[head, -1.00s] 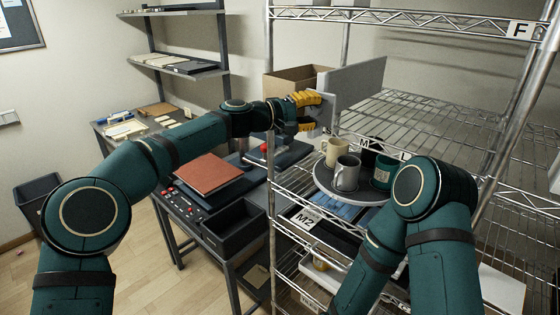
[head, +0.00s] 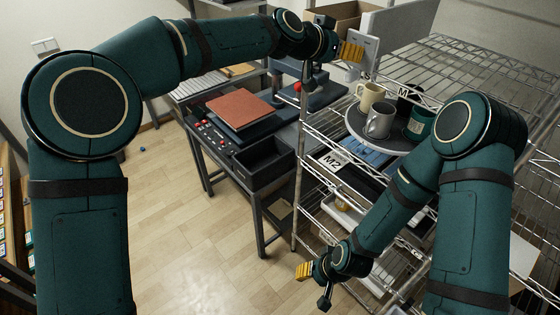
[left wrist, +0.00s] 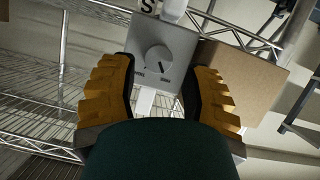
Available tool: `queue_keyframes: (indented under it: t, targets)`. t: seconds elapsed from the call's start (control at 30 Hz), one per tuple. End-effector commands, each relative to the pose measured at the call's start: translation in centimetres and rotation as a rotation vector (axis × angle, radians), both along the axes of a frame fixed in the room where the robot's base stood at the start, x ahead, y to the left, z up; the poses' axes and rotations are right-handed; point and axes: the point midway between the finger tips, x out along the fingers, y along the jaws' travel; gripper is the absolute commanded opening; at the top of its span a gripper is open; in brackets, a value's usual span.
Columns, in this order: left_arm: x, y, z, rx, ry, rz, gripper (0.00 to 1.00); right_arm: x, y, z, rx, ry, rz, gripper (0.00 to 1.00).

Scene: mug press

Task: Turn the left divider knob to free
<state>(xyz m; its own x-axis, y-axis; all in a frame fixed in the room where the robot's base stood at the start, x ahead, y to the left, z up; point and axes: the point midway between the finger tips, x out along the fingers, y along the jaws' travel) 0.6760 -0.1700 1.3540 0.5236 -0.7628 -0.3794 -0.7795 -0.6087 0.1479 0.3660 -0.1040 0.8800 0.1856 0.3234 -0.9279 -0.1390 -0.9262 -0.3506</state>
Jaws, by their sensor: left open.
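The divider knob (left wrist: 158,59) is a round grey dial on a light grey plate (left wrist: 178,42) in the left wrist view. A dark pointer mark on it slants toward the lower right. Small labels sit at the plate's lower left and lower right, too small to read surely. My left gripper (left wrist: 162,78) is open, its yellow fingers on either side of the knob, with no visible contact. In the head view my left gripper (head: 352,51) is at the plate (head: 367,42) on the rack's upper left. My right gripper (head: 304,271) hangs low, its jaw opening unclear.
A wire rack (head: 470,60) holds a round tray (head: 352,128) with a cream mug (head: 369,96), a grey mug (head: 378,121) and a green mug (head: 419,124). A cardboard box (left wrist: 240,85) is close right of my left fingers. A press bench (head: 225,150) stands left of the rack.

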Motion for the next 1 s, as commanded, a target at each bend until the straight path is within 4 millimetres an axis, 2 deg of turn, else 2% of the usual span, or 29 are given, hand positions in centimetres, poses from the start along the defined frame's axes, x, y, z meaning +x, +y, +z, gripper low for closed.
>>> queue_keyframes:
  t: [0.57, 0.6, 1.0]
  targets:
    - [-5.5, 8.1, 3.9, -0.002, -0.001, 0.004, 0.47, 0.0, 0.0, -2.5, 0.0, 0.0, 0.0, 0.47]
    - [-5.3, 8.0, 2.9, 0.002, 0.015, 0.006, 0.47, 0.0, 0.0, -2.5, 0.0, 0.0, 0.0, 0.47]
    - [-4.3, 9.0, -4.3, 0.027, 0.107, 0.068, 0.47, 0.0, 0.0, -3.6, 0.0, 0.0, 0.0, 0.47]
